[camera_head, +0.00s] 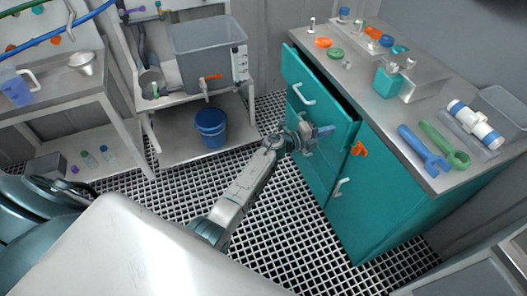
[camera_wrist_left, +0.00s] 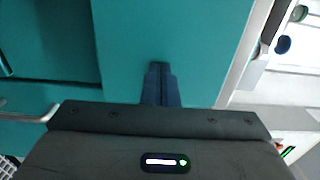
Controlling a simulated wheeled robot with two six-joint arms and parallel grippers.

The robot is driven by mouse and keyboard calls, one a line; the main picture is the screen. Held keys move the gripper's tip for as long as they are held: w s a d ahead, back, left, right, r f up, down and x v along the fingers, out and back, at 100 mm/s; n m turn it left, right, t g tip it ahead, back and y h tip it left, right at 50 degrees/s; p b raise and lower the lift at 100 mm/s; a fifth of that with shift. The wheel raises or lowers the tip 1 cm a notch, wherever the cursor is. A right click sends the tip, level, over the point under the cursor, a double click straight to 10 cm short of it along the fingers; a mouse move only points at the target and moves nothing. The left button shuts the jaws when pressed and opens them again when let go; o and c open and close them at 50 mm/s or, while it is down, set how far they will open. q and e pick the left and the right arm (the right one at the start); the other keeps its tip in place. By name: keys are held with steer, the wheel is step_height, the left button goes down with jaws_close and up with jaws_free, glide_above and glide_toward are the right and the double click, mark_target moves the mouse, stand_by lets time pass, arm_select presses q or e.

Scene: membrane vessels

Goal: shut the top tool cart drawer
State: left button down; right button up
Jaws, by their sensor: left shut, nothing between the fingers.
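The tool cart (camera_head: 350,215) is a teal cabinet with a grey top, at the right of the head view. Its top drawer (camera_head: 325,103) stands pulled out, with a dark gap behind its front panel. A pale bar handle (camera_head: 303,94) is on that front. My left gripper (camera_head: 327,131) is shut and empty, its blue fingers close to the lower right part of the drawer front. In the left wrist view the shut fingers (camera_wrist_left: 158,85) point at a teal panel (camera_wrist_left: 200,45); I cannot tell whether they touch it. My right gripper is not in view.
The cart top holds a blue wrench (camera_head: 423,152), a green wrench (camera_head: 445,146), a white cylinder (camera_head: 475,124) and small caps. An orange latch (camera_head: 358,149) is on the cart front. A shelf with a grey tub (camera_head: 208,55) and blue bucket (camera_head: 210,126) stands left. Grated floor is clear between.

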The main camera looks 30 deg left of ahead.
mark_target(338, 126)
arm_select(q)
steer(key=x, duration=0.4)
steer(key=shift+b, duration=0.4)
steer(key=shift+w+r, duration=0.1)
steer(key=shift+r, duration=0.05)
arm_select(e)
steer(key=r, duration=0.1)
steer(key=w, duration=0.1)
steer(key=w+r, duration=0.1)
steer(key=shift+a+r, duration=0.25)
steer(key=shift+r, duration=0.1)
arm_select(q)
steer(key=shift+d+r, duration=0.1)
steer(key=shift+r, duration=0.05)
